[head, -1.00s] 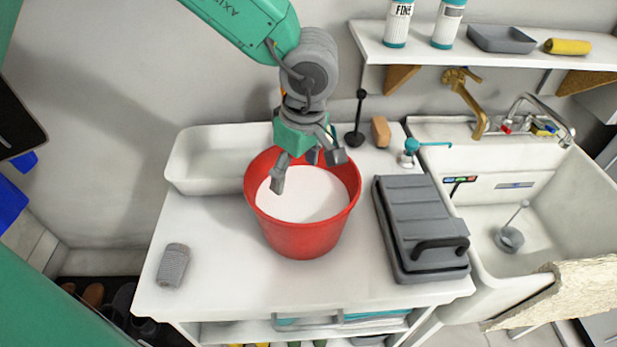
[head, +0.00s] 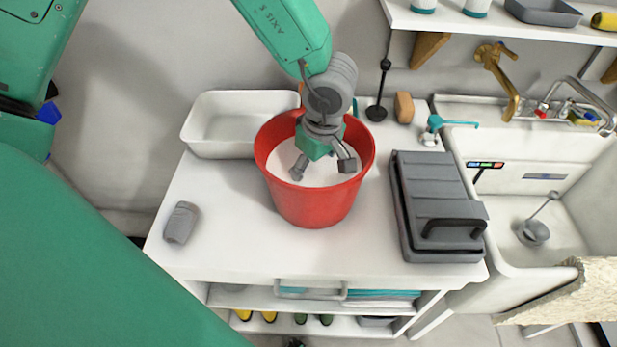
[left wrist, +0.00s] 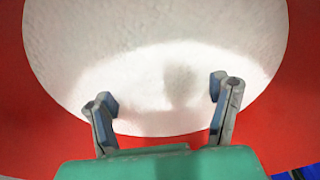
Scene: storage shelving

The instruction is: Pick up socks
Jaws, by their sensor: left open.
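A grey ribbed roll (head: 181,223), which looks like rolled socks, lies on the left part of the white table (head: 235,245). My left gripper (head: 322,168) is over the mouth of a red bucket (head: 318,203), its fingers apart and empty. The bucket has a white inside or filling; I cannot tell which. In the left wrist view the open fingers (left wrist: 162,97) show against that white area (left wrist: 150,50), with the red bucket wall (left wrist: 288,85) around it. The roll is well to the left of the gripper and apart from it. My right gripper is not in view.
A white tray (head: 195,142) stands behind the bucket on the left. A grey case (head: 428,190) with a black handle lies right of it. A sink (head: 590,215) is at the right. The tabletop around the roll is clear. Boots stand on the shelf below.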

